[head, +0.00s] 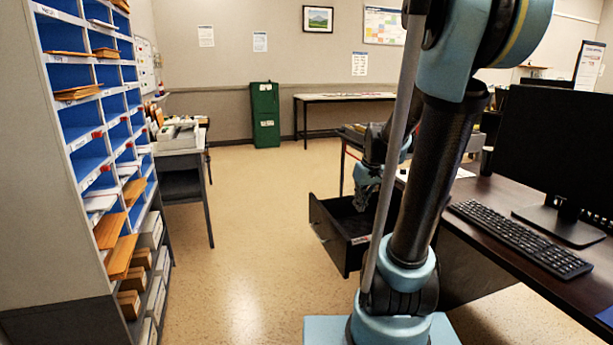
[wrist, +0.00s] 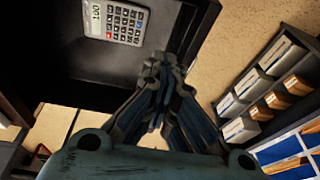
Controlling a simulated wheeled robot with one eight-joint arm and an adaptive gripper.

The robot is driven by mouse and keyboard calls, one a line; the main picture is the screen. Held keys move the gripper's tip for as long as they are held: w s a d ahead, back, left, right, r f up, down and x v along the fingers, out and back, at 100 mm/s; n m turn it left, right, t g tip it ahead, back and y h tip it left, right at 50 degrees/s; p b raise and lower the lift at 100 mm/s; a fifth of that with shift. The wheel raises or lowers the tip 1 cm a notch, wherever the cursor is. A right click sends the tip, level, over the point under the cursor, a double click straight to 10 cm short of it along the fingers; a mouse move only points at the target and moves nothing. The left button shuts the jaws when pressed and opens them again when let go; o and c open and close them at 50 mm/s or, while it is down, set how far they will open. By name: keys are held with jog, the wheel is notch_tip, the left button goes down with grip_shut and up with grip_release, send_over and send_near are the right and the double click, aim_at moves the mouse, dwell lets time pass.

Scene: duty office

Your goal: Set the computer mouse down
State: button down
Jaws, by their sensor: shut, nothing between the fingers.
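I see no computer mouse in either view. My gripper (wrist: 160,68) is shut with nothing between its fingers in the wrist view. It is over the edge of an open dark drawer (wrist: 75,68). A grey calculator (wrist: 116,20) lies inside this drawer. The drawer's inside is mostly hidden there.
A dark desk (head: 480,192) at the right bears a black keyboard (head: 520,236) and a monitor (head: 555,150). A tall mail sorter (head: 50,190) stands at the left. A green cabinet (head: 264,115) stands at the back wall. The floor between is clear.

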jog(key=s+f+m, duration=0.1)
jog(key=s+f, duration=0.1)
jog(key=s, duration=0.8)
jog(key=s+d+f+m+h, duration=0.1)
jog(key=s+f+m, duration=0.1)
jog(key=s, duration=0.8)
jog(key=shift+f+m+h, duration=0.2)
jog(key=shift+m+h, duration=0.1)
jog(key=c, duration=2.3)
grip_release()
jog(key=shift+s+d+f, duration=0.1)
jog(key=shift+s+f, duration=0.05)
jog(key=shift+s, duration=0.15)
jog(key=o, duration=0.8)
jog(key=shift+s+f, duration=0.1)
jog(key=shift+s, duration=0.05)
jog(key=shift+c, duration=0.5)
